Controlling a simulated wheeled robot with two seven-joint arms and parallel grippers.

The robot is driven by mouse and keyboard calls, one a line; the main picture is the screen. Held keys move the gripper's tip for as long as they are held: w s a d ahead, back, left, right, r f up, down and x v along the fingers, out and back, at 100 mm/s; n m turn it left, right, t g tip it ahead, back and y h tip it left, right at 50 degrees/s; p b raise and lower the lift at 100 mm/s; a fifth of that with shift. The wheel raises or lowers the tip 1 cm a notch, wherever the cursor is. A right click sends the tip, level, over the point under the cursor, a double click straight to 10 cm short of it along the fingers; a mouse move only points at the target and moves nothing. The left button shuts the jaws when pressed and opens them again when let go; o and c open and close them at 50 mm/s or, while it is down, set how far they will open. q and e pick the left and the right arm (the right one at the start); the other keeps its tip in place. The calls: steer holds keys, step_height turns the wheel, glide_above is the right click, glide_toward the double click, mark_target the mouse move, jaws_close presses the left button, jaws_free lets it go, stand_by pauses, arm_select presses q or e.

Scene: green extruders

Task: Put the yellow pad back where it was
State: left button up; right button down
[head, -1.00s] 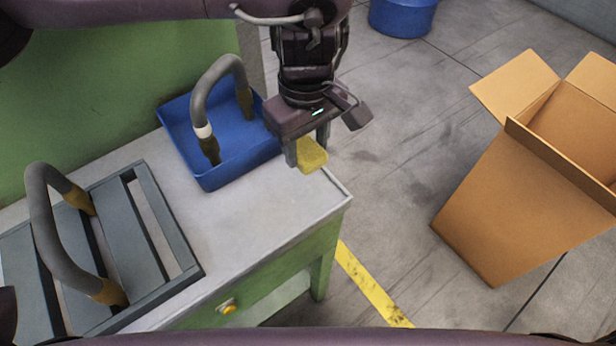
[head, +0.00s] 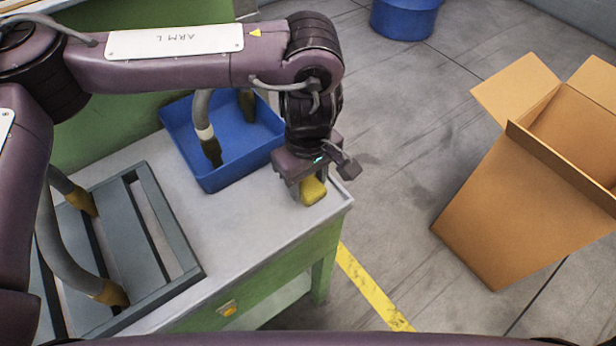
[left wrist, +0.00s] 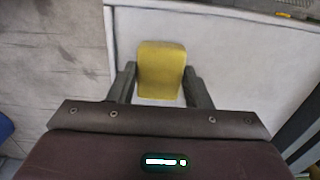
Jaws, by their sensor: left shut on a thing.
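The yellow pad (head: 313,190) is between the fingers of my left gripper (head: 308,192), close over the right end of the grey tabletop (head: 235,235). It also shows in the left wrist view (left wrist: 161,68), with my left gripper's fingers (left wrist: 160,85) on either side of it and the pale tabletop behind. My left gripper is shut on the pad. I cannot tell whether the pad touches the tabletop. My right gripper is not in view.
A blue tray (head: 228,178) with a grey hose piece stands left of the gripper. A slatted grey rack (head: 170,220) with another hose lies on the left. An open cardboard box (head: 520,210) stands on the floor at right. Tabletop between rack and gripper is clear.

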mark_target(309, 184)
arm_select(q)
steer(key=o, duration=1)
steer(key=shift+f, duration=0.1)
steer(key=shift+c, duration=0.2)
step_height(309, 184, up, 12)
steer(key=shift+r, duration=0.2)
steer(key=shift+f, duration=0.1)
